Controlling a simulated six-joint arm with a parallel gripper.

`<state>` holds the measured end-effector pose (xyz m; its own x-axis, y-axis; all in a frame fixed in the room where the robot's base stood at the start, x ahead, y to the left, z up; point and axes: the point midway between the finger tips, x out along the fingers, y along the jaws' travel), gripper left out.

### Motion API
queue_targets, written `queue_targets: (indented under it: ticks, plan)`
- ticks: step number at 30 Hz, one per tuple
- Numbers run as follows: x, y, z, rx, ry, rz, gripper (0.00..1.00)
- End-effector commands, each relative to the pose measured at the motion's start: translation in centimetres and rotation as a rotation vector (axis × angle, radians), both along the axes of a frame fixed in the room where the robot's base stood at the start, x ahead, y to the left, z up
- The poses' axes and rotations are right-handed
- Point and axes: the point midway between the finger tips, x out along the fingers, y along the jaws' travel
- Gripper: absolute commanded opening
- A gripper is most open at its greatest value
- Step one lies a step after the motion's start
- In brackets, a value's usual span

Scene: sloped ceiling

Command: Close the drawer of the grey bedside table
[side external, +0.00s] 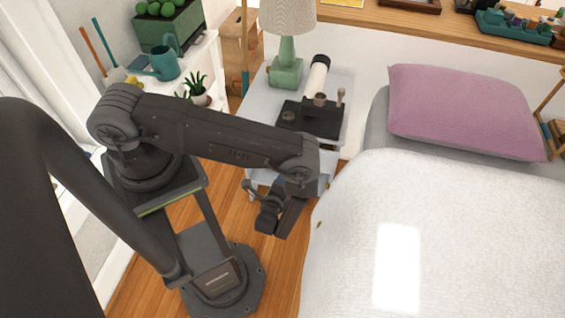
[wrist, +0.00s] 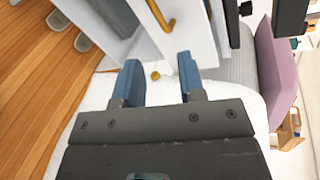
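The grey bedside table (side external: 340,125) stands between the white shelf and the bed in the side view, partly hidden behind my arm. In the wrist view its drawer (wrist: 190,38) shows a pale front with a curved brass handle (wrist: 160,14). A narrow gap shows along the front's right edge; how far the drawer stands out I cannot tell. My gripper (side external: 272,222) is low in front of the table. In the wrist view my gripper (wrist: 158,60) has its two blue fingers apart, with nothing held between them. The fingertips are close to the drawer front; contact is unclear.
A green lamp (side external: 286,72), a white cylinder (side external: 316,75) and a black tray (side external: 322,118) are on the tabletop. The bed (side external: 440,220) with a mauve pillow (side external: 465,110) stands close on the right. Slippers (wrist: 57,20) lie on the wooden floor (wrist: 30,80).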

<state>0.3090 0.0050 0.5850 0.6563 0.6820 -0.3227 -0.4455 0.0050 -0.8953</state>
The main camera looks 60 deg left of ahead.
Motion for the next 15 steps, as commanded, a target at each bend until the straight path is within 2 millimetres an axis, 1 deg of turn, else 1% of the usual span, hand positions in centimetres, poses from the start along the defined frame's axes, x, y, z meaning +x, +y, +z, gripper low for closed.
queue_targets:
  ticks: [1,3,7,11,15]
  plan:
    - [-0.7,0.2,-0.6,-0.028,-0.072,0.018,0.36]
    - [-1.4,0.4,-1.1,-0.069,-0.168,0.04,0.36]
    - [-2.1,0.7,-1.5,-0.118,-0.278,0.062,0.36]
    - [-2.1,1.0,-1.7,-0.137,-0.313,0.071,0.36]
    - [-1.1,2.1,-2.0,-0.137,-0.313,0.074,0.36]
